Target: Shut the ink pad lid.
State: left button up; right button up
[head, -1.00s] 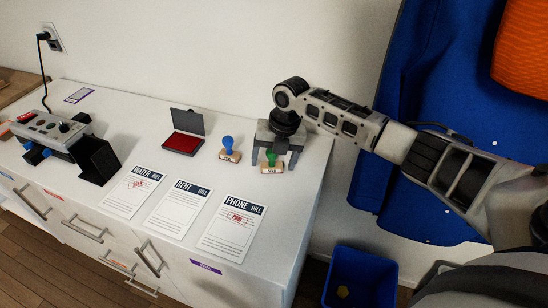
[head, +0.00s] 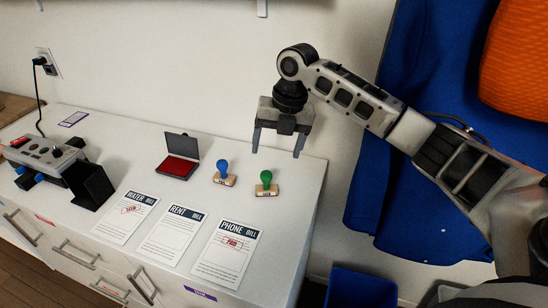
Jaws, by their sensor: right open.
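The ink pad (head: 178,166) lies on the white cabinet top, a red pad in a dark case. Its dark grey lid (head: 183,146) stands raised at the back of the case, so the pad is open. My right gripper (head: 277,154) is open and empty, pointing down in the air to the right of the ink pad and above the green-handled stamp (head: 266,186). The blue-handled stamp (head: 224,175) stands between the ink pad and the green one. My left gripper is not in view.
The water bill (head: 124,219), rent bill (head: 172,236) and phone bill (head: 226,254) lie along the front of the cabinet top (head: 110,135). A black and grey device (head: 62,168) stands at the left. A blue bin (head: 360,288) is on the floor at right.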

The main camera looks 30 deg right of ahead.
aim_at(183, 145)
jog(key=k, duration=1)
